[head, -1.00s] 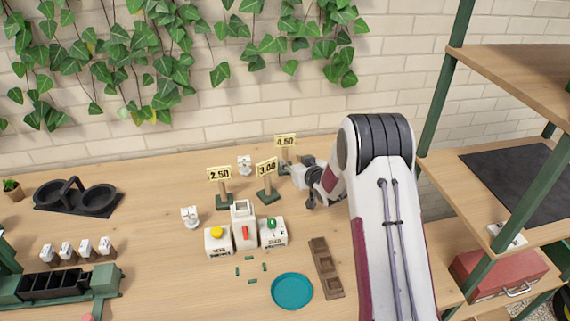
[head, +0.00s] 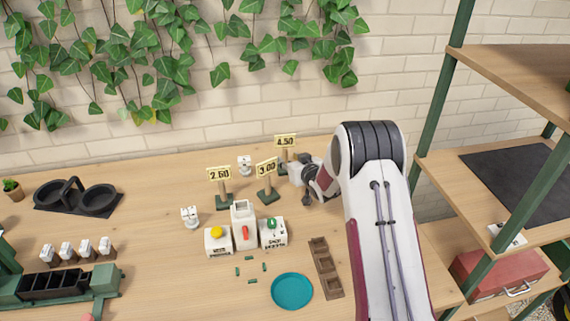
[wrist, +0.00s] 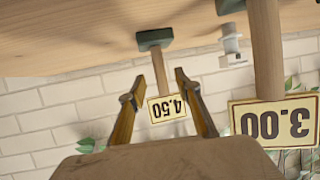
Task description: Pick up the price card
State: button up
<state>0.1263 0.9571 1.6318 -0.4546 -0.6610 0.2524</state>
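Three yellow price cards stand on wooden posts with dark green bases: the 2.50 card (head: 219,174), the 3.00 card (head: 266,167) and the 4.50 card (head: 285,141) at the back. In the head view my gripper (head: 297,174) is close to the right of the 4.50 card's post, its fingers hard to make out. The wrist view is upside down. There my gripper (wrist: 158,84) is open, with the 4.50 card (wrist: 167,108) and its post showing between the two fingers. I cannot tell if they touch. The 3.00 card (wrist: 275,121) is to the right, outside the fingers.
A small white figure-like fixture (head: 244,162) stands near the posts. In front are a white button unit (head: 243,228), a teal dish (head: 292,291) and a brown tray (head: 326,268). A brick wall (head: 240,110) rises behind the table.

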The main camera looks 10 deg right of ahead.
aim_at(286, 157)
dwell(0.3)
jog(key=shift+x, duration=2.6)
jog(key=shift+s+f, duration=0.1)
jog(key=shift+f, duration=0.05)
grip_shut()
